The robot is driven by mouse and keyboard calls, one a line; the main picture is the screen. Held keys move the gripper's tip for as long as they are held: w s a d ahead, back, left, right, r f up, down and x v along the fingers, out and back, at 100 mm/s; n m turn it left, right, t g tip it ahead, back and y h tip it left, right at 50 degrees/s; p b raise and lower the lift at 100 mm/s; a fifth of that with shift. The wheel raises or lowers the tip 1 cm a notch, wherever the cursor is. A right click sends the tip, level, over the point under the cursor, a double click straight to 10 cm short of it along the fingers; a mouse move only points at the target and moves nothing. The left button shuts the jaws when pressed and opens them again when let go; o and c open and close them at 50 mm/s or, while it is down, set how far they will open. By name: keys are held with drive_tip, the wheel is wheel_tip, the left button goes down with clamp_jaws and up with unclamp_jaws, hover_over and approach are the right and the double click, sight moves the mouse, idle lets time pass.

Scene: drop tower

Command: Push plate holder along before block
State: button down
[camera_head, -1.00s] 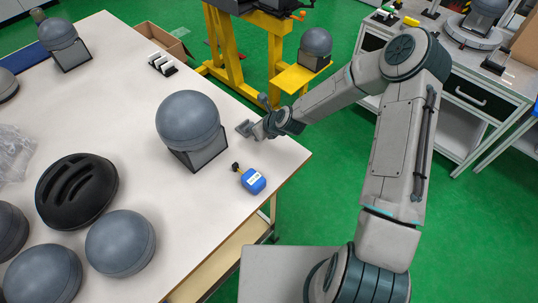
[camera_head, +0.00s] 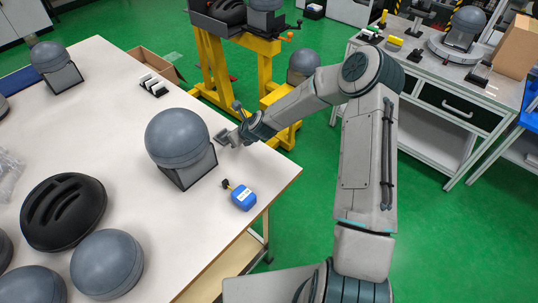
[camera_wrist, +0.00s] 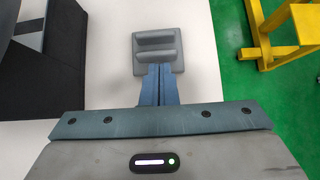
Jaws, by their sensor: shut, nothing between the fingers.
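The plate holder (camera_wrist: 157,50), a small grey square plate with two raised ridges, lies flat on the white table (camera_wrist: 110,50). In the head view the plate holder (camera_head: 221,136) sits near the table's right edge, right of a grey dome on a dark angular stand (camera_head: 190,168). My gripper (camera_wrist: 158,67) is shut and empty, its fingertips low at the plate holder's near side and seemingly touching it. The head view shows my gripper (camera_head: 229,138) beside it. I cannot tell which thing is the block.
A blue tape measure (camera_head: 243,199) lies on the table nearer me. A small rack with white pieces (camera_head: 154,86) stands farther along the edge. A yellow frame (camera_head: 209,60) stands beyond the table. The dark stand (camera_wrist: 70,60) is close on the left.

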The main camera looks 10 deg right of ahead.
drive_tip(key=s+d, duration=0.1)
drive_tip(key=s+d+b, duration=0.1)
drive_tip(key=s+d, duration=0.1)
drive_tip(key=shift+s+d+r, duration=0.1)
drive_tip(key=shift+d+r, duration=0.15)
drive_tip(key=shift+r, duration=0.15)
drive_tip(key=v, duration=0.8)
drive_tip(key=shift+s+r+b, duration=0.25)
drive_tip(key=shift+r+b, duration=0.05)
drive_tip(key=shift+r, duration=0.05)
drive_tip(key=s+d+r+n+g+h, duration=0.1)
drive_tip(key=s+d+r+n+h, duration=0.1)
drive_tip(key=s+r+n, duration=0.3)
drive_tip(key=s+d+r+n+g+h, duration=0.1)
drive_tip(key=s+d+r+n, duration=0.3)
drive_tip(key=s+n, duration=0.9)
drive_tip(key=s+d+r+n+g+h, duration=0.1)
drive_tip(key=s+d+r+n+h, duration=0.1)
drive_tip(key=s+r+n, duration=0.6)
drive_tip(key=s+d+n, duration=0.1)
drive_tip(key=s, duration=0.2)
drive_tip(key=shift+d+r+n+g+h, duration=0.15)
drive_tip(key=shift+d+n+g+h, duration=0.15)
drive_tip(key=shift+n+g+h, duration=0.1)
